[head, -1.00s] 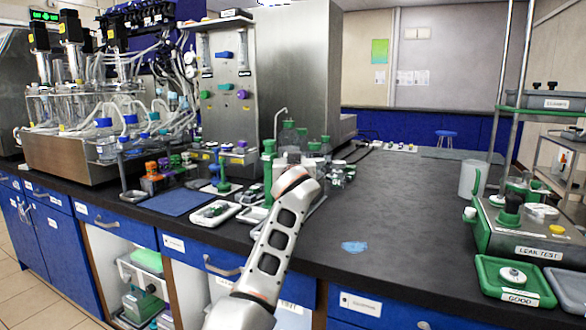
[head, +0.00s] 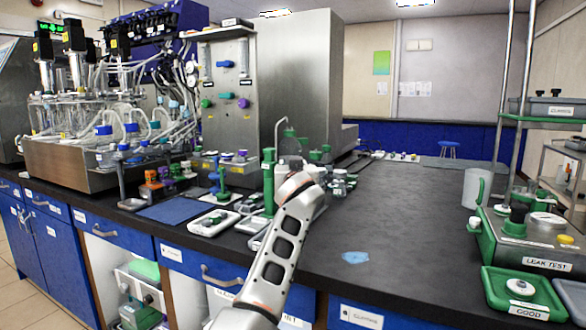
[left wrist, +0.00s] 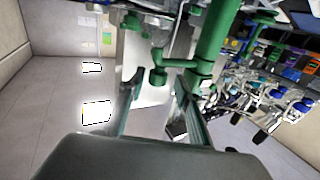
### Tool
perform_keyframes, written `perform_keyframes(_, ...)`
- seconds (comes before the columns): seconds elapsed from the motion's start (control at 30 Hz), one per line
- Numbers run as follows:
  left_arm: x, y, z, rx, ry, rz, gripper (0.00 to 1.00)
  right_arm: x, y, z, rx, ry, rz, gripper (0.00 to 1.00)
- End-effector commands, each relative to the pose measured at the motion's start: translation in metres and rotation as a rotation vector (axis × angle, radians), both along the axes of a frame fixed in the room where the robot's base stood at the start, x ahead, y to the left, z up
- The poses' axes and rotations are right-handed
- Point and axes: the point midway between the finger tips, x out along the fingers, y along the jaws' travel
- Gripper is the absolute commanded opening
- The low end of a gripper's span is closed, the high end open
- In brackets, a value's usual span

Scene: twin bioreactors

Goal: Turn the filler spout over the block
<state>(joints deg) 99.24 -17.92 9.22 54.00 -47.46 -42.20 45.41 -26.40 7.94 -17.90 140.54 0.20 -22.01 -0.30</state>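A green post (head: 268,182) stands on the dark bench, just left of my arm's bend in the head view. A thin grey hooked tube (head: 276,132) rises behind it. In the left wrist view a thick green column (left wrist: 215,45) fills the upper middle, with a green side arm ending in a knob (left wrist: 157,78). My left gripper (left wrist: 155,88) has its fingers apart, with the knob between or just beyond the tips; contact is unclear. My arm hides this gripper in the head view. I cannot pick out the block for certain. My right gripper is not in view.
White trays (head: 213,222) and a blue mat (head: 176,209) lie left of the post. Bottles (head: 340,182) stand to its right. A leak test unit (head: 530,240) and green GOOD tray (head: 520,292) sit at the right. The bench between (head: 410,220) is mostly clear.

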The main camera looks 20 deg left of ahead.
Motion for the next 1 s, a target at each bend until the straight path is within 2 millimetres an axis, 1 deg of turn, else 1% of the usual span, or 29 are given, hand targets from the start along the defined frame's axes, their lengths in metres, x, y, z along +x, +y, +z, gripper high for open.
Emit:
perform_keyframes(0.17, 0.0, 0.0, -0.001, 0.0, 0.002, 0.0, 0.34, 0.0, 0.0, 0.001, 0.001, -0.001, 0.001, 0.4)
perform_keyframes(0.27, 0.0, 0.0, 0.007, 0.001, 0.0, 0.0, 0.34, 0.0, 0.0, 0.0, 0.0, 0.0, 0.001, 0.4)
perform_keyframes(0.37, 0.0, 0.0, 0.021, 0.0, -0.001, 0.001, 0.34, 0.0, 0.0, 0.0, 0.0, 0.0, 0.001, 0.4)
perform_keyframes(0.6, 0.0, 0.0, 0.066, -0.001, -0.001, -0.001, 0.34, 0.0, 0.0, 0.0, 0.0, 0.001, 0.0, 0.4)
perform_keyframes(0.7, 0.0, 0.0, 0.081, 0.0, 0.0, -0.001, 0.34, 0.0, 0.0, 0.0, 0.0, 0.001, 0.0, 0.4)
perform_keyframes(0.83, 0.0, 0.0, 0.093, 0.001, 0.001, 0.0, 0.34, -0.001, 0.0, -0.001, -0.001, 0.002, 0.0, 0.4)
perform_keyframes(1.0, 0.0, 0.0, 0.099, 0.0, 0.002, 0.0, 0.34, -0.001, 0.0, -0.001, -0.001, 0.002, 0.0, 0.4)
